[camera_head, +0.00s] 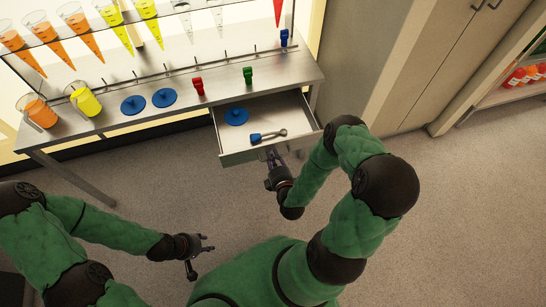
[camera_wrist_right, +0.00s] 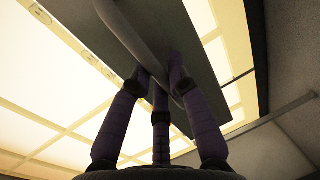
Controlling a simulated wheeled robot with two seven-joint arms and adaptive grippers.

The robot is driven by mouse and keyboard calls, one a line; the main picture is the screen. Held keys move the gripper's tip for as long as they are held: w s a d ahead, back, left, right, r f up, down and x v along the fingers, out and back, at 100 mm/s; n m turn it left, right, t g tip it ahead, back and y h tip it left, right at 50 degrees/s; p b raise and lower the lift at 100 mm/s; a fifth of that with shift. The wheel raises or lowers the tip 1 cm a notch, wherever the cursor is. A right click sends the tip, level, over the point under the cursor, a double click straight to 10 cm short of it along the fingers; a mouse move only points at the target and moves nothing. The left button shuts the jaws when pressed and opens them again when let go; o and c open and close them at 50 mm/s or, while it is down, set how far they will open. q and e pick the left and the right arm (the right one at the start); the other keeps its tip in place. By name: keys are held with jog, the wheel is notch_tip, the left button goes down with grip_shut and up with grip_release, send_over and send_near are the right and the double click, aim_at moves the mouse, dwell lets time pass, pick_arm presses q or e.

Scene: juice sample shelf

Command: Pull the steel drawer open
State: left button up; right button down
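The steel drawer (camera_head: 268,150) is pulled out from under the steel table. A blue disc (camera_head: 236,117) and a blue-and-grey utensil (camera_head: 268,136) lie inside it. My right gripper (camera_head: 273,160) is at the drawer's front face. In the right wrist view its fingers (camera_wrist_right: 160,88) close around the grey drawer handle (camera_wrist_right: 135,38), with the drawer front (camera_wrist_right: 190,70) beyond; the exact contact is partly hidden. My left gripper (camera_head: 207,246) is open and empty, low over the floor, away from the drawer.
The steel table (camera_head: 222,92) holds orange and yellow beakers, blue discs and red, green and blue clamps. A rack of coloured cones stands behind. Cabinets (camera_head: 435,60) and a shelf of orange bottles (camera_head: 520,75) are at right. The floor (camera_head: 140,165) before the table is clear.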

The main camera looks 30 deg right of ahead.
jog(key=c, duration=1.2)
grip_release()
jog(key=shift+o, duration=0.2)
jog(key=v, duration=1.2)
